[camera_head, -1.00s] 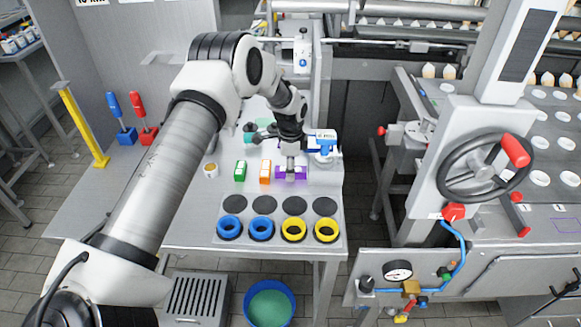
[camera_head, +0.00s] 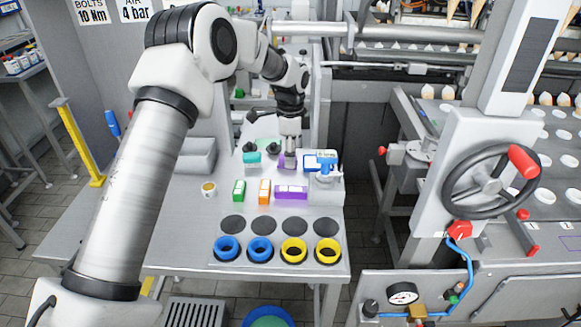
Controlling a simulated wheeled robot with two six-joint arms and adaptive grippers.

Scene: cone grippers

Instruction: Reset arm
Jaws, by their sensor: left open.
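My left arm comes in from the left, and its gripper (camera_head: 289,152) hangs down over the back of the work table (camera_head: 190,235). The gripper is open; its fingertips are small and hard to make out. A purple patch (camera_head: 286,163) shows right at the fingertips, and I cannot tell whether they touch it. A purple block (camera_head: 291,192) lies in front of the gripper, apart from it. An orange block (camera_head: 264,191) and a green block (camera_head: 239,190) stand to its left. My right gripper is not in view.
Blue rings (camera_head: 228,247) and yellow rings (camera_head: 294,250) sit in a row at the front, with dark discs behind. A blue-topped device (camera_head: 325,170) stands close right of the gripper. A small cup (camera_head: 208,189) is at left. A handwheel machine (camera_head: 455,165) stands at right.

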